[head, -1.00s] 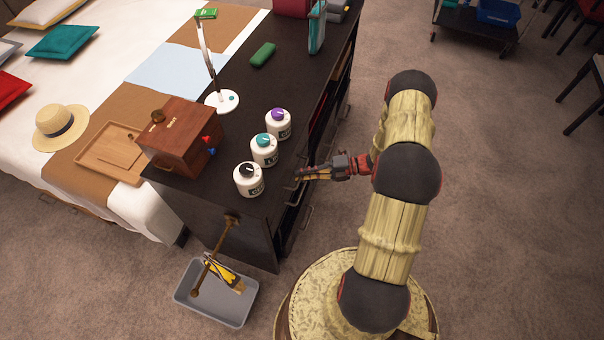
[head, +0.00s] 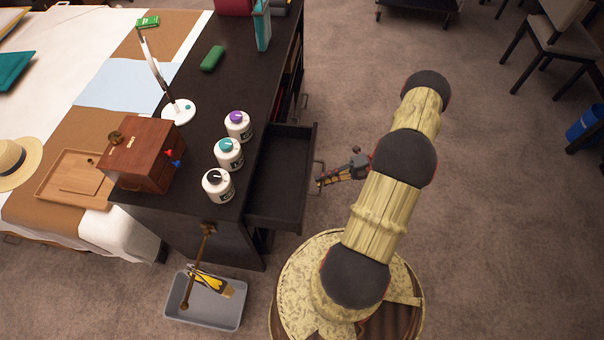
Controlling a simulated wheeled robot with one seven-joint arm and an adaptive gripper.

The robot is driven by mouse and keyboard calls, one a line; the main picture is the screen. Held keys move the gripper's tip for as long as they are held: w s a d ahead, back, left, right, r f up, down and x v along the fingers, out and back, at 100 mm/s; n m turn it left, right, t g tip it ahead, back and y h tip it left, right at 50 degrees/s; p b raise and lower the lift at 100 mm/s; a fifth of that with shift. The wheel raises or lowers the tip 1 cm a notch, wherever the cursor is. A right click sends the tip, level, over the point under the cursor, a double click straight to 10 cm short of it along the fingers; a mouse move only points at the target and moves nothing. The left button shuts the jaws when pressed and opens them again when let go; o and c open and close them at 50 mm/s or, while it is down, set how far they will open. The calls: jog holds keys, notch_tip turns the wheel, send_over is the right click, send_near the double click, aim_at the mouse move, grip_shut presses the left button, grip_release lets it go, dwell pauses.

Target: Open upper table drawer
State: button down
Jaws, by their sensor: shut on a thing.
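The upper table drawer (head: 278,180) is pulled well out from the right side of the dark table (head: 213,95). Its inside is dark and looks empty. Its metal handle (head: 318,178) is on the drawer's right-hand front. My gripper (head: 322,182) is at this handle and shut on it, with the arm reaching in from the right. The fingertips are small in the head view, so the exact grip on the bar is hard to make out.
Three white jars with black, teal and purple lids (head: 228,154) stand on the table near the open drawer. A wooden box (head: 143,153) and a white lamp (head: 178,110) are beside them. A grey bin (head: 207,300) is on the floor at the table's near end.

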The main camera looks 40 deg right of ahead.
jog(key=s+d, duration=0.4)
jog(key=s, duration=0.2)
jog(key=shift+s+d, duration=0.15)
jog(key=shift+d, duration=0.25)
jog(key=c, duration=1.9)
grip_release()
jog(key=v, duration=1.2)
